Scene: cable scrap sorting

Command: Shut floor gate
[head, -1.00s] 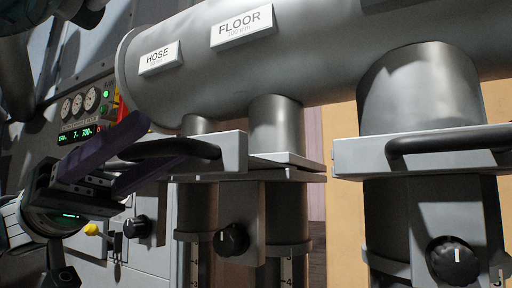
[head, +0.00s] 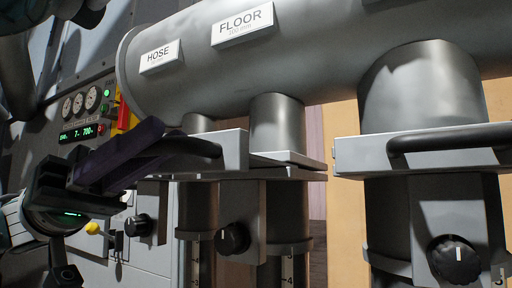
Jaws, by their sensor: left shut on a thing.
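The grey gate plate (head: 236,151) with a black bar handle (head: 196,146) is at the middle left in the head view. It sits at the pipe (head: 278,122) below the FLOOR label (head: 243,25). Part of the plate shows as a slab around that pipe. My left gripper (head: 136,158), with dark purple fingers, is shut on the left part of the handle. The fingers hide the handle's left end. My right gripper is not in view.
A larger gate with its own black handle (head: 450,142) is at the right. Black knobs (head: 232,238) sit below the gates. A panel with gauges (head: 78,103), a red-and-yellow switch (head: 124,112) and a yellow-tipped lever (head: 92,228) is at the left.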

